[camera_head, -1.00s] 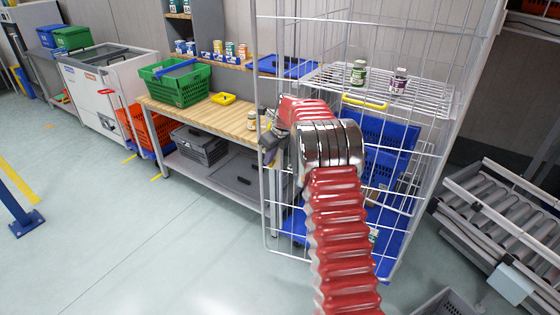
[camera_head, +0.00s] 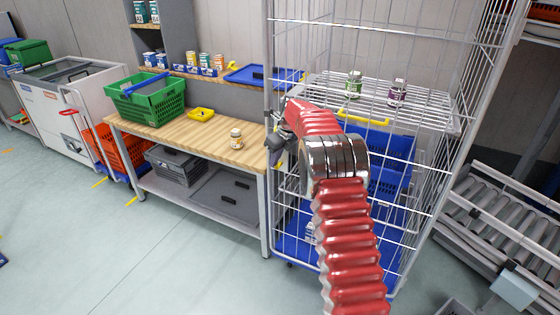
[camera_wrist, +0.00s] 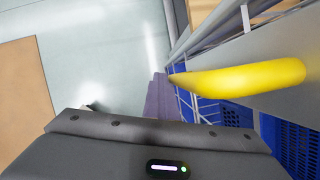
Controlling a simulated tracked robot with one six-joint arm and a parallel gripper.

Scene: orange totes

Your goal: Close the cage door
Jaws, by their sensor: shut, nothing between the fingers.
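The wire cage (camera_head: 466,130) stands right of centre in the head view. Its mesh door (camera_head: 290,215) spans the front, with its left edge close to the cage's left post. I cannot tell whether it touches the frame or is latched. My gripper (camera_head: 279,146) is at the door's left edge, partly hidden by my red-sleeved arm. In the wrist view my gripper's fingers (camera_wrist: 160,96) are shut and empty, pointing down past the bars. A yellow handle (camera_wrist: 240,80) on a grey frame is close beside them. Contact with the door is unclear.
The cage holds blue crates (camera_head: 392,150) and a wire shelf (camera_head: 430,113) with two jars. A wooden workbench (camera_head: 180,140) stands close on the left. A roller conveyor (camera_head: 510,225) is on the right. Floor at front left is clear.

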